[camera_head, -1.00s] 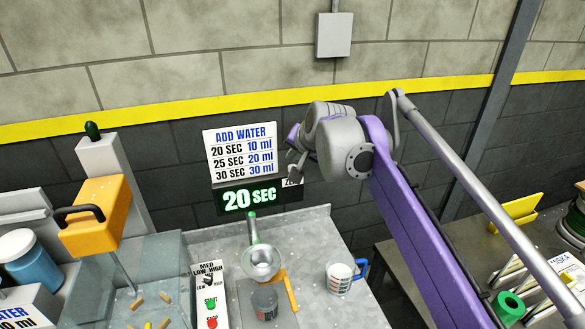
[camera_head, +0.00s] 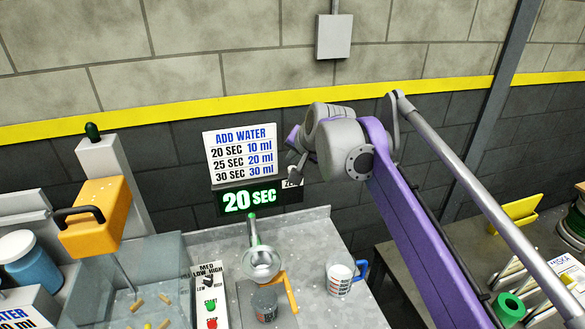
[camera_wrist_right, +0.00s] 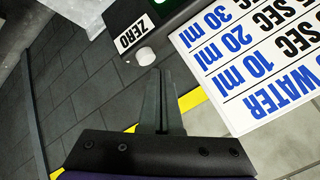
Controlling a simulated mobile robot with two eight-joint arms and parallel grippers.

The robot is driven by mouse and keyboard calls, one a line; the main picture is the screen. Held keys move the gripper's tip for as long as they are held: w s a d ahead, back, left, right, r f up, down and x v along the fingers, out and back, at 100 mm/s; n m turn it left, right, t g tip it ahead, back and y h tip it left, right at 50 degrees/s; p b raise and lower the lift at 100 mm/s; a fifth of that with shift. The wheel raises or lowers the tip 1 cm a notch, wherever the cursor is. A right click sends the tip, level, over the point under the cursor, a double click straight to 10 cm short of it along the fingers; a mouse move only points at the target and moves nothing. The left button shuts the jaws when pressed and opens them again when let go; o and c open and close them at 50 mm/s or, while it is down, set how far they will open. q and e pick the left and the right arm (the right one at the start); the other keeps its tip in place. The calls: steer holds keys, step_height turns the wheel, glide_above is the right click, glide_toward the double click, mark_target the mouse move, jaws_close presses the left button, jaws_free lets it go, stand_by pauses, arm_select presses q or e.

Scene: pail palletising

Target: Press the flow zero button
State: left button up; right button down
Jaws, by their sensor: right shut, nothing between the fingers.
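The flow zero button is a round white knob (camera_wrist_right: 146,56) beside a white ZERO label (camera_wrist_right: 130,32) on the dark display housing, in the right wrist view. In the head view the button cannot be made out, and the ZERO label (camera_head: 293,183) is partly hidden by my right gripper. The display (camera_head: 250,199) reads 20 SEC in green. My right gripper (camera_head: 293,171) is shut and empty in front of the display's right end. In the right wrist view its fingertips (camera_wrist_right: 155,74) lie just below the button; I cannot tell whether they touch it. My left gripper is not in view.
An ADD WATER chart (camera_head: 240,152) is above the display. Below are a metal funnel (camera_head: 262,262), a dark cup (camera_head: 265,303), a switch panel (camera_head: 210,300) and a white measuring cup (camera_head: 340,278) on the grey bench. An orange unit (camera_head: 97,215) stands at left.

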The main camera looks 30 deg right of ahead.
steer(key=shift+f, duration=0.2)
stand_by(0.6)
steer(key=shift+f, duration=0.25)
steer(key=shift+f, duration=0.5)
stand_by(0.7)
steer(key=shift+r, duration=0.8)
steer(key=shift+w+r+p, duration=0.1)
steer(key=shift+p, duration=0.25)
